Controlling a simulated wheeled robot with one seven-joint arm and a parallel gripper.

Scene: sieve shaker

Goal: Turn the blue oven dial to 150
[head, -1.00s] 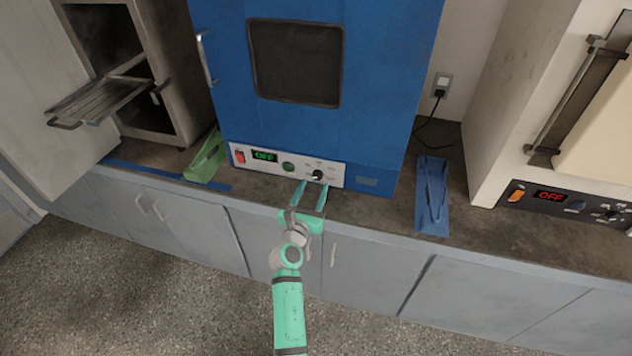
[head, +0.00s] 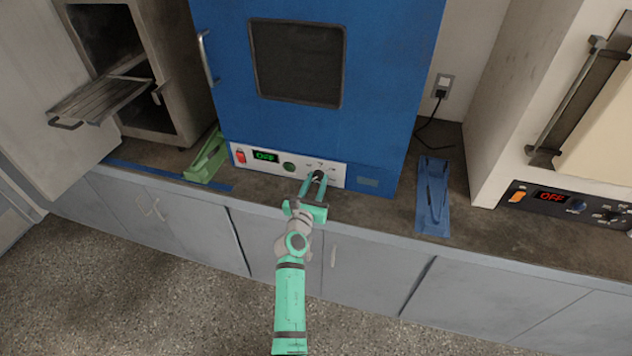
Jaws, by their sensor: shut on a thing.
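The blue oven (head: 380,85) stands on the counter in the middle of the head view, its door closed. Its white control panel (head: 229,152) runs along the bottom front, with a red switch (head: 240,157), a green display reading OFF (head: 265,156) and a round green knob (head: 289,167). The black dial (head: 318,175) sits at the right part of the panel, partly hidden by my fingers. My gripper (head: 317,181) is at the panel, its two teal fingers shut on the dial from either side. The dial's pointer and scale marks are too small to read.
A green holder (head: 207,160) stands left of the oven and a blue holder (head: 432,200) right of it. A grey oven with an open door and pulled-out rack (head: 95,100) is at left. A cream oven (head: 520,110) with a red OFF display is at right.

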